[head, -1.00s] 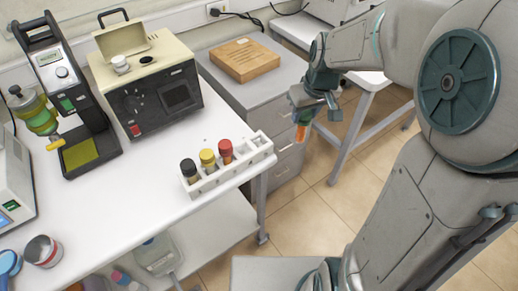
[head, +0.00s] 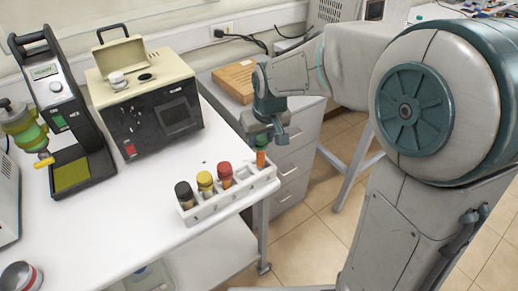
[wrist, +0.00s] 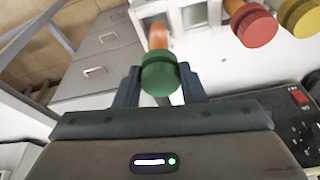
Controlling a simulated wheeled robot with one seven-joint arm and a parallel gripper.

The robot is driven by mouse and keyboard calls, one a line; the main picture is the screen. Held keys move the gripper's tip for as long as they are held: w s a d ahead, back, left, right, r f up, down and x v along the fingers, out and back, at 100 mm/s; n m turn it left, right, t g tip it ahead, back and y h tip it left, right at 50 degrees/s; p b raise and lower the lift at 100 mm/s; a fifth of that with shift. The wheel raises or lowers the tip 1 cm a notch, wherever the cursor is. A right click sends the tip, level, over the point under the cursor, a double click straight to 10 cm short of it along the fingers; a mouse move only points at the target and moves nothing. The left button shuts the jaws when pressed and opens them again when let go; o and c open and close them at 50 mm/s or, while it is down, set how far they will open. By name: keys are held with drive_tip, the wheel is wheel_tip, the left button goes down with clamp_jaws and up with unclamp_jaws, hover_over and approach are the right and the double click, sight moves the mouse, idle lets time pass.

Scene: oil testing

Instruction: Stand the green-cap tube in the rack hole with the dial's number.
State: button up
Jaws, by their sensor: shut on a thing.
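My gripper (head: 263,134) is shut on the green-cap tube (head: 261,159), whose orange body hangs down from the cap. The wrist view shows its green cap (wrist: 160,76) between the two fingers. The tube is upright at the right end of the white rack (head: 232,204); I cannot tell whether its tip is inside a hole. Black-cap (head: 184,193), yellow-cap (head: 205,182) and red-cap (head: 225,173) tubes stand in the rack, from left to right. The beige-topped black machine has a dial (head: 134,103) on its front; its number is too small to read.
A black instrument with a green vessel (head: 24,132) stands at the left of the white table (head: 120,220). A wooden block (head: 235,80) lies on the grey drawer cabinet behind the rack. The table in front of the machine is mostly clear.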

sight(261, 152)
drive_tip(key=shift+f+b, duration=1.35)
drive_tip(key=shift+f, duration=0.6)
drive_tip(key=shift+f, duration=0.2)
drive_tip(key=o, duration=1.3)
drive_tip(key=shift+c, duration=0.2)
drive_tip(key=shift+r, duration=0.1)
